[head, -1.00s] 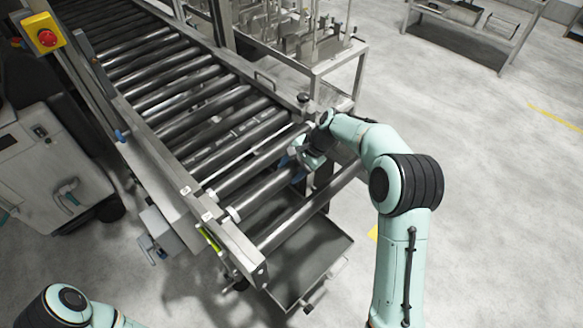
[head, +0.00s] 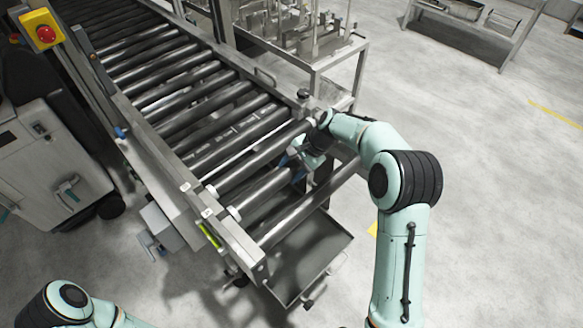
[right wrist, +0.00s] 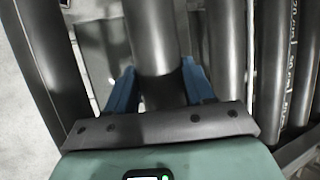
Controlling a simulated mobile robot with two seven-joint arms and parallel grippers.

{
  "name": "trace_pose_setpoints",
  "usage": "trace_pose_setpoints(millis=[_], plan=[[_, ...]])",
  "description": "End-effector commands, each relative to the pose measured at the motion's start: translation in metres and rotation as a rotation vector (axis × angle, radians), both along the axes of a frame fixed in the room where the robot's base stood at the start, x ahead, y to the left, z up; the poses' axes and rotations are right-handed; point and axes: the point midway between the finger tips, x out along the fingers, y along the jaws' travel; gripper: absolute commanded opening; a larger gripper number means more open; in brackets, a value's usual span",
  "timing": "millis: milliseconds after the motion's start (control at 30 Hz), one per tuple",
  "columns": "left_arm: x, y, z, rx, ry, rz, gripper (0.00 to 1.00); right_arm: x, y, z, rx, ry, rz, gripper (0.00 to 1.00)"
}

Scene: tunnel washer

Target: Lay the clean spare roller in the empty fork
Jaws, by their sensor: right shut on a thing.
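My right gripper (head: 296,165) is over the near right part of the conveyor. It is shut on a grey roller (head: 260,193), which lies across the bed nearly parallel to its neighbours. In the right wrist view, the gripper's blue fingers (right wrist: 158,90) straddle the roller (right wrist: 153,35). The roller's left end has a white cap close to the left rail (head: 165,160), near a white mark (head: 208,213). Its right end is hidden by my gripper and arm. I cannot tell whether either end sits in a fork. My left gripper is out of view.
Neighbouring rollers (head: 205,125) lie close behind the held one, and an end roller (head: 300,212) lies in front. In the right wrist view, a roller beside it bears centimetre markings (right wrist: 292,55). A grey tray (head: 325,245) is below the conveyor's end.

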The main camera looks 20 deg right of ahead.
Motion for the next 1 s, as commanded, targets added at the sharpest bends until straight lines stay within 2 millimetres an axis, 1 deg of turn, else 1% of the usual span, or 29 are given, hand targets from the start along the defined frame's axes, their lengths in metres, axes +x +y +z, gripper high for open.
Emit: trace_pose_setpoints(millis=[33, 267, 567, 1000], plan=[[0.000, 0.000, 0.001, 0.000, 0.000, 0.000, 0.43, 0.001, 0.001, 0.003, 0.002, -0.005, 0.000, 0.00], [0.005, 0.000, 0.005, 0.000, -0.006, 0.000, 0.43, 0.003, 0.001, 0.004, 0.002, -0.005, 0.000, 0.00], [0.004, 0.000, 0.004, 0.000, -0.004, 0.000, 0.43, 0.003, 0.001, 0.002, 0.001, -0.004, 0.000, 0.00], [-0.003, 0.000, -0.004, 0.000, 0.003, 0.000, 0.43, 0.001, 0.001, -0.015, 0.002, -0.005, 0.000, 0.00]])
